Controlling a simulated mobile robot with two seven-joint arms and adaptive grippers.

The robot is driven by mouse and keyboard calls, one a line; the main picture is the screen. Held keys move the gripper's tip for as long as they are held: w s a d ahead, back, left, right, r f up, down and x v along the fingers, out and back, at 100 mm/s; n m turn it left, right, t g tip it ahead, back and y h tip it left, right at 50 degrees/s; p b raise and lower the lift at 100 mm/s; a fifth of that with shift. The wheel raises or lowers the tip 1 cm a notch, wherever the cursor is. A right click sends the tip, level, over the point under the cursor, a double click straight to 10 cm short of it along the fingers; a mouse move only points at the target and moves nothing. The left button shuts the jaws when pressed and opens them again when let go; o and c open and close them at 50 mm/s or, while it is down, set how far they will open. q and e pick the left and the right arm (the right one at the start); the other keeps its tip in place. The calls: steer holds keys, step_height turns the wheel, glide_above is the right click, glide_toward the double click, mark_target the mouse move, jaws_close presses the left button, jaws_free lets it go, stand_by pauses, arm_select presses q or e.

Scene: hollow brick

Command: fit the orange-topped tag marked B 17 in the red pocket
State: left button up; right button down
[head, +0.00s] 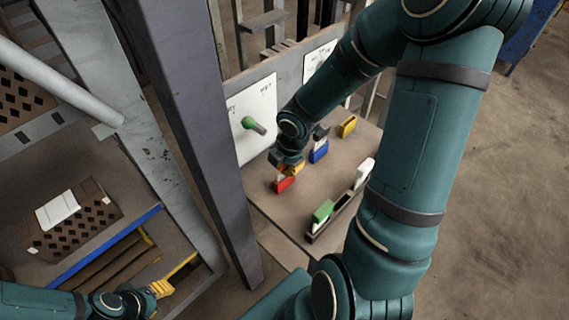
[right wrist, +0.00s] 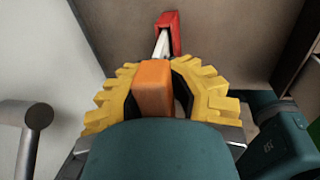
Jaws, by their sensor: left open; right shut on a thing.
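The orange-topped tag (right wrist: 154,88) is between the yellow fingers of my right gripper (right wrist: 160,92), which is shut on its orange top. The marking on the tag cannot be read. The red pocket (right wrist: 170,30) is just beyond the fingertips in the right wrist view, with a white part, likely the tag's body, reaching its near edge. I cannot tell whether that part is inside it. In the head view the right gripper (head: 289,165) is right above the red pocket (head: 284,185). My left gripper (head: 175,278) is open and empty at the lower left.
On the bench (head: 262,205) stand a blue pocket (head: 319,154) and a yellow pocket (head: 347,126). A dark rack (head: 335,219) holds a green-topped tag (head: 322,212) and a white-topped tag (head: 364,172). A green knob (head: 249,123) sticks out before a white panel (head: 253,100). A grey post (head: 195,130) separates the bench from the left side.

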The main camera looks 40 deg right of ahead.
steer(key=shift+f, duration=0.35)
steer(key=c, duration=0.9)
jaws_free()
steer(key=shift+o, duration=0.2)
step_height(320, 180, up, 12)
steer(key=s, duration=0.2)
steer(key=shift+s, duration=0.15)
steer(key=shift+f, duration=0.1)
